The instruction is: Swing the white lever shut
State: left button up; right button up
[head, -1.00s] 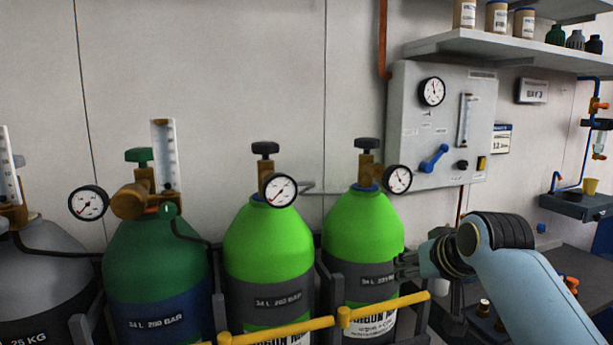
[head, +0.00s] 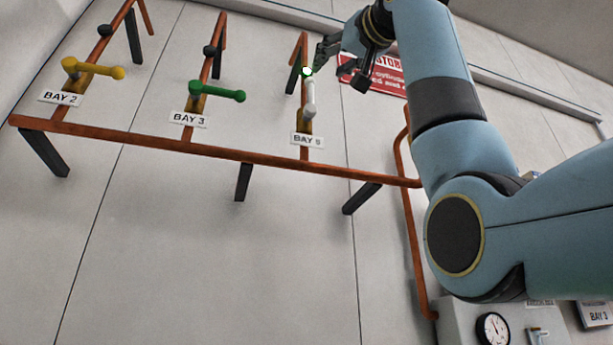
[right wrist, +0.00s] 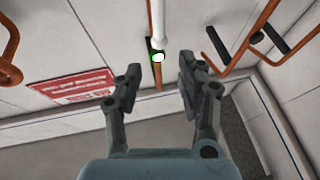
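The white lever (head: 310,97) is on the rightmost vertical copper pipe, above a label that seems to read "BAY 5". My right gripper (head: 328,68) is just right of that end. In the right wrist view, the white lever (right wrist: 158,22) comes down from the top edge. Its round end shows ahead of the gap between the fingers of my right gripper (right wrist: 160,76), which are apart and empty. Contact is not visible. My left gripper is out of view.
A yellow lever (head: 95,69) and a green lever (head: 218,92) stick out sideways from their pipes. A long copper pipe (head: 225,152) runs below. A red sign (head: 375,78) is behind my right arm. A panel with a gauge (head: 493,329) is at the lower right.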

aim_at(312, 81)
jog(key=p+x, duration=0.2)
jog(key=x, duration=0.3)
jog(key=shift+w+a+r+p, duration=0.15)
jog(key=shift+w+a+p, duration=0.05)
jog(key=shift+w+p, duration=0.15)
jog(key=p+x, duration=0.2)
jog(key=x, duration=0.2)
jog(key=shift+w, duration=0.1)
jog(key=shift+w+a, duration=0.1)
jog(key=shift+a, duration=0.05)
jog(key=shift+c, duration=1.4)
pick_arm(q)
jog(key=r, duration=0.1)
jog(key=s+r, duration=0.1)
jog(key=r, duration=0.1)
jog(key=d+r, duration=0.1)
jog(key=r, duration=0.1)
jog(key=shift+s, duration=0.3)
pick_arm(e)
grip_shut()
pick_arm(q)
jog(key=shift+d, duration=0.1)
